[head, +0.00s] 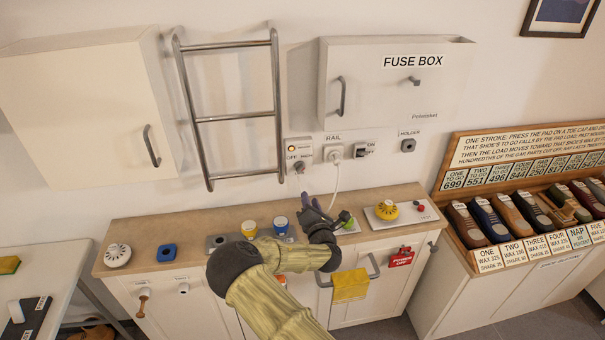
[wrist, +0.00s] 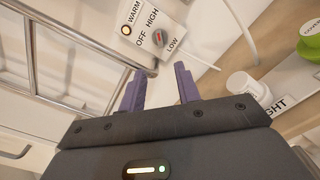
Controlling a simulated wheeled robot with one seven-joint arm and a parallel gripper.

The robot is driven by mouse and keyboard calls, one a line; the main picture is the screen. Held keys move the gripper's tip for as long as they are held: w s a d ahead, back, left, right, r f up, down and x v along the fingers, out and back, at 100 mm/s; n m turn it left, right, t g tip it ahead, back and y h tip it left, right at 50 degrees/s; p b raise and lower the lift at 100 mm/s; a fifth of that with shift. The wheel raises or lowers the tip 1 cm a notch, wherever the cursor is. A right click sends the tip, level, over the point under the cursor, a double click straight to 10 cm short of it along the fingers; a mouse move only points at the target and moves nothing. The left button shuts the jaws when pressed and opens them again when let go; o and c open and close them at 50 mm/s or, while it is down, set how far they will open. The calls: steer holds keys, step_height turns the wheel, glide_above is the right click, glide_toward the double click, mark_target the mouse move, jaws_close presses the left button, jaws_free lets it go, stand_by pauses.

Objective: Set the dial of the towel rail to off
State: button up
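The towel rail (head: 232,118) is a metal ladder frame on the wall. Its control plate is at the lower right, with a small grey dial (head: 299,167) that also shows in the wrist view (wrist: 158,39). The dial has a reddish mark; I cannot tell surely which label it points at. OFF, HIGH and LOW are printed around it. A lamp (wrist: 126,30) labelled WARM looks lit. My gripper (wrist: 160,84) is open and empty, its two purple fingers apart. It is below the dial and not touching it; in the head view my gripper (head: 305,200) is over the counter's back.
A plug in the RAIL socket (head: 333,154) has a white cord hanging right of the dial. An ON/OFF switch (head: 364,149) is further right. The fuse box (head: 395,80) hangs above.

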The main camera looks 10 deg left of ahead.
mark_target(301, 171)
steer(key=p+x, duration=0.3)
steer(key=x, duration=1.1)
jaws_close()
